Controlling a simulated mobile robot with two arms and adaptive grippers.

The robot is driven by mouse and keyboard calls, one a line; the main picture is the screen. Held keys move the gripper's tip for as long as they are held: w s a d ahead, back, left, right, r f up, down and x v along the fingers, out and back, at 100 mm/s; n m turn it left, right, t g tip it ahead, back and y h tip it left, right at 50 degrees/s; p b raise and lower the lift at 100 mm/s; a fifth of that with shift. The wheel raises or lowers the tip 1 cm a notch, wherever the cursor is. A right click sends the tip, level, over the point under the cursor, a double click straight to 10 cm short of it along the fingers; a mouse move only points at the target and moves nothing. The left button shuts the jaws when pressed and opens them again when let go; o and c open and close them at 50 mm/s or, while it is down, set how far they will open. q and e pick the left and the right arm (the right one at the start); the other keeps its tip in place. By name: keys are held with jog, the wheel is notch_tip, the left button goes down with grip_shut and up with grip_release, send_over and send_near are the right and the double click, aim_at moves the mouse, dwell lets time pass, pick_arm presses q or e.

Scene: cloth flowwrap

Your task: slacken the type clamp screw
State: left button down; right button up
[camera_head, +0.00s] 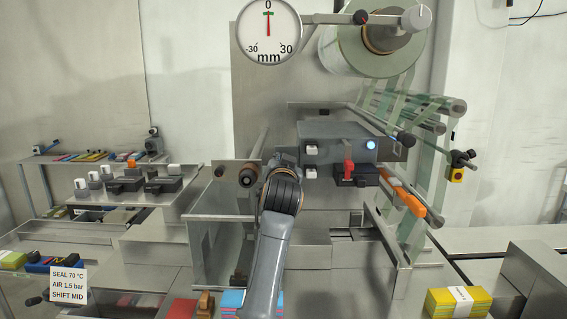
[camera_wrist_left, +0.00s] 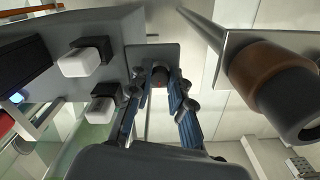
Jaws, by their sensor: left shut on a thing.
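My left gripper (camera_head: 284,160) is at the left side of a grey machine housing (camera_head: 335,130), its arm rising from the bottom of the head view. In the left wrist view my left gripper (camera_wrist_left: 160,90) has its two blue-padded fingers on either side of a small dark, reddish screw head (camera_wrist_left: 160,75), and it is shut on it. I take this to be the type clamp screw. It sits at a grey plate (camera_wrist_left: 143,56) beside the housing. In the head view my wrist hides the screw. My right gripper is not in view.
A brown and black roller knob (camera_head: 247,177) is close left of my gripper. An orange handle (camera_head: 405,200) is at the right. A dial gauge (camera_head: 268,45) above reads about 0.

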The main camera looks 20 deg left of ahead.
pick_arm(q)
jog(key=c, duration=1.2)
grip_release()
jog(key=v, duration=0.7)
jog(key=shift+s, duration=0.2)
jog(key=shift+f, duration=0.1)
